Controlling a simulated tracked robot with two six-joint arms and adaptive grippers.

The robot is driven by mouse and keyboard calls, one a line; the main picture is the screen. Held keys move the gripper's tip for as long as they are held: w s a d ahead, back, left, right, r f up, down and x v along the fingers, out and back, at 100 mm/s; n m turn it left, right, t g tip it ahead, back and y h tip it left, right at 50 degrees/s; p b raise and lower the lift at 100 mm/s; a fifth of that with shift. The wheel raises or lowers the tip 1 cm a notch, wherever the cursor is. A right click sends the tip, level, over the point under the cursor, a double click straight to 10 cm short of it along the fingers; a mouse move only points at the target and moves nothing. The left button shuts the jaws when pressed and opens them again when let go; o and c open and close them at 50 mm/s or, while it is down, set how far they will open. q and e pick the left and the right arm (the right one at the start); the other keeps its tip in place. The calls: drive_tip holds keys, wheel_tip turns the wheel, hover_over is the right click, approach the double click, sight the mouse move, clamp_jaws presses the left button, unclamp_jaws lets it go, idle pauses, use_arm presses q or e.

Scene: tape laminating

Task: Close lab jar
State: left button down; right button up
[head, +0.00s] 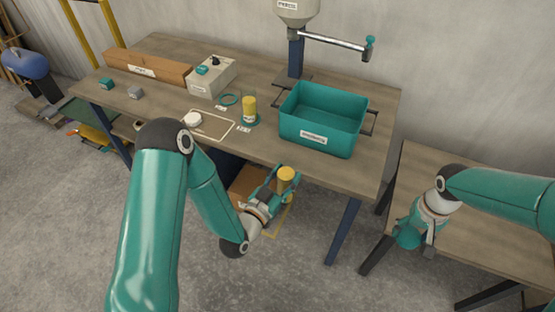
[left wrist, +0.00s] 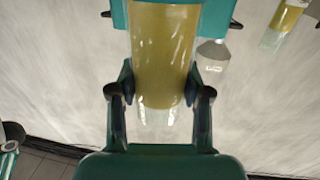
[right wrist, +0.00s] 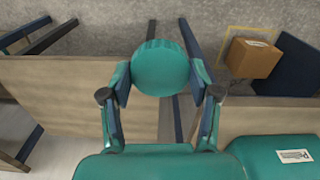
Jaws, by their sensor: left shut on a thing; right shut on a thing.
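My left gripper (head: 277,186) is shut on a clear jar with yellow contents (head: 286,178), held in front of the table's front edge. The jar (left wrist: 163,50) fills the middle of the left wrist view between the fingers. My right gripper (head: 418,232) is shut on a round teal lid (right wrist: 160,67), which also shows in the head view (head: 407,236). The lid is over the right side table, well apart from the jar. The jar's rim is too small to make out.
A second yellow-filled jar (head: 249,108) stands on the main table (head: 170,75). A teal bin (head: 322,119) stands to its right. A white round piece (head: 192,119) lies by a marked outline. A cardboard box (right wrist: 251,58) is on the floor. The side table (head: 450,190) looks mostly bare.

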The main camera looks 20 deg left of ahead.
use_arm(q)
drive_tip(key=s+d+f+m+g+h, duration=0.1)
drive_tip(key=s+d+m+g+h, duration=0.2)
drive_tip(key=d, duration=0.7)
drive_tip(key=s+m+h, duration=0.2)
drive_tip(key=s+h, duration=0.1)
drive_tip(key=h, duration=0.1)
drive_tip(key=shift+d+g+h, duration=0.15)
drive_tip(key=shift+g+h, duration=0.15)
drive_tip(key=shift+g, duration=0.1)
drive_tip(key=shift+f, duration=0.1)
use_arm(e)
drive_tip(key=shift+s, duration=0.25)
drive_tip(key=r, duration=0.2)
drive_tip(key=a+r+m, duration=0.1)
drive_tip(key=shift+w, duration=0.35)
drive_tip(key=a+r+n, duration=0.1)
drive_tip(key=a+r, duration=0.2)
drive_tip(key=a, duration=0.4)
drive_tip(key=a+r+n, duration=0.1)
drive_tip(key=a+r, duration=0.3)
drive_tip(key=a, duration=0.4)
drive_tip(key=s+a+r+n, duration=0.1)
drive_tip(key=a+r+n, duration=0.1)
drive_tip(key=a, duration=0.6)
drive_tip(key=shift+r, duration=0.65)
drive_tip(key=shift+s+f, duration=0.1)
drive_tip(key=shift+f, duration=1.9)
